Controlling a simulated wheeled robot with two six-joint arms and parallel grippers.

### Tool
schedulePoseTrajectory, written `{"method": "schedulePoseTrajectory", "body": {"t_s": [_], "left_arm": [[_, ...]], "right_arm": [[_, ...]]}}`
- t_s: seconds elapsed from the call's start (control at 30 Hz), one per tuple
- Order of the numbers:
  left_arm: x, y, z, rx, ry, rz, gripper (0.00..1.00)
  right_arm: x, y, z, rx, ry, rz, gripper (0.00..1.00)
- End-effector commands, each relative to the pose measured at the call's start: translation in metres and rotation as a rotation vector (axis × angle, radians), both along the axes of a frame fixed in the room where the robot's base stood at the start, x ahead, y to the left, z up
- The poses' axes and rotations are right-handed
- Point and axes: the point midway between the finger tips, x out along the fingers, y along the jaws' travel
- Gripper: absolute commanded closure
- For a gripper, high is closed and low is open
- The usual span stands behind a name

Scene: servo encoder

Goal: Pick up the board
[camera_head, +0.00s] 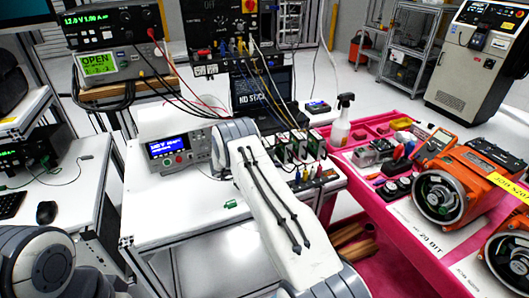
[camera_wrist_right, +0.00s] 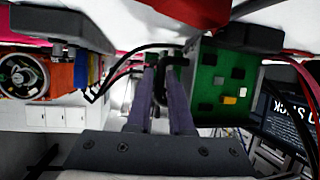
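Several green boards (camera_head: 299,150) stand upright in a rack on the white bench, partly covered by cables and my right arm. In the right wrist view, a green board face (camera_wrist_right: 225,78) with small dark, white and orange parts is just right of the fingers. My right gripper (camera_wrist_right: 163,75) has its two fingers close together, with a narrow gap and something dark near the tips. Whether they hold a board edge is unclear. In the head view my right forearm hides most of this gripper. My left gripper is out of view. A small green piece (camera_head: 231,204) lies on the bench.
A power supply (camera_head: 178,148) stands on the bench beside the rack. Cables hang over the rack from the panel above. A pink table (camera_head: 405,235) with orange motors (camera_head: 452,185) is at the right. The front-left of the white bench (camera_head: 165,215) is mostly clear.

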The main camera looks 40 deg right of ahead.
Motion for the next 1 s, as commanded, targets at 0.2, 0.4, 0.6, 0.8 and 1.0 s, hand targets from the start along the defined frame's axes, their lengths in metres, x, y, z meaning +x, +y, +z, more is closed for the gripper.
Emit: {"method": "schedulePoseTrajectory", "body": {"t_s": [0.2,0.4,0.6,0.8,1.0], "left_arm": [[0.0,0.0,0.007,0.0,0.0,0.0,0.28],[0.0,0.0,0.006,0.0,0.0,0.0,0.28],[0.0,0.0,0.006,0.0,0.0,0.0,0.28],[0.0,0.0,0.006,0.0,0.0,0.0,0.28],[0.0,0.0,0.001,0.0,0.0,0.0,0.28]], "right_arm": [[-0.002,-0.026,-0.01,0.0,0.0,-0.001,0.8],[-0.002,-0.027,-0.01,0.0,0.0,-0.001,0.8],[-0.002,-0.027,-0.009,-0.001,-0.002,-0.001,1.0],[-0.001,-0.027,-0.008,-0.001,-0.003,-0.001,1.0],[0.0,-0.027,0.015,-0.002,-0.007,-0.001,1.0]]}}
